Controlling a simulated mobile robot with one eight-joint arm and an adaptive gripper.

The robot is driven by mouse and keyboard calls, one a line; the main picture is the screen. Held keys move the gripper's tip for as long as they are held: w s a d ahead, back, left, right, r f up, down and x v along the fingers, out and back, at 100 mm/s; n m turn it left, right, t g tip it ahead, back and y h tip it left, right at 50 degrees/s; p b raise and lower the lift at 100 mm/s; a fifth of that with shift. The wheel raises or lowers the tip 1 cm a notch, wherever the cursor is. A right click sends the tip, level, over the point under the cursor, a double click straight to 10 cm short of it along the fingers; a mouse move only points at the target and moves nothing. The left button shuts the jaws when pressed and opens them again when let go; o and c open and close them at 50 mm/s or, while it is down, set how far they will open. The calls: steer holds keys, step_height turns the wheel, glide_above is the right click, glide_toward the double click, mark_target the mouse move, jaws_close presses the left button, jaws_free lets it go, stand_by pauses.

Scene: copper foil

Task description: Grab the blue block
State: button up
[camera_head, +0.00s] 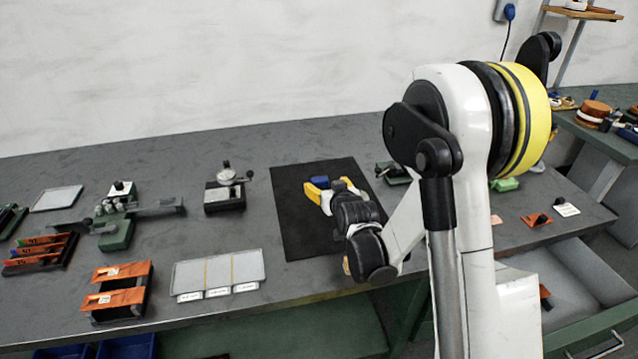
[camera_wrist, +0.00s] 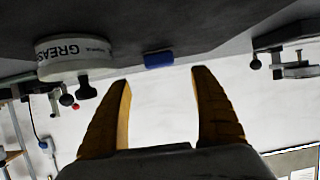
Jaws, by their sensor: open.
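The small blue block (camera_head: 320,181) lies on the black mat (camera_head: 295,235) in the head view, just beyond my gripper. It also shows in the wrist view (camera_wrist: 158,59), ahead of the gap between the fingertips. My gripper (camera_head: 326,187) has two yellow fingers spread apart with nothing between them. In the wrist view the gripper (camera_wrist: 162,77) points towards the block, and the fingers look wider apart than the block. The fingers do not visibly touch the block. Parts of my arm hide the right side of the mat.
A round tin marked GREASE (camera_wrist: 75,60) stands left of the block in the wrist view. A dial instrument (camera_head: 225,190) stands left of the mat, with a pale divided tray (camera_head: 218,272) nearer the front edge. The mat left of my gripper is clear.

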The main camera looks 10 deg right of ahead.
mark_target(320, 180)
steer(key=b+x, duration=0.3)
steer(key=x, duration=0.4)
steer(key=shift+w+f, duration=0.3)
steer(key=shift+f, duration=0.05)
steer(key=shift+r, duration=0.1)
steer(key=c, duration=1.3)
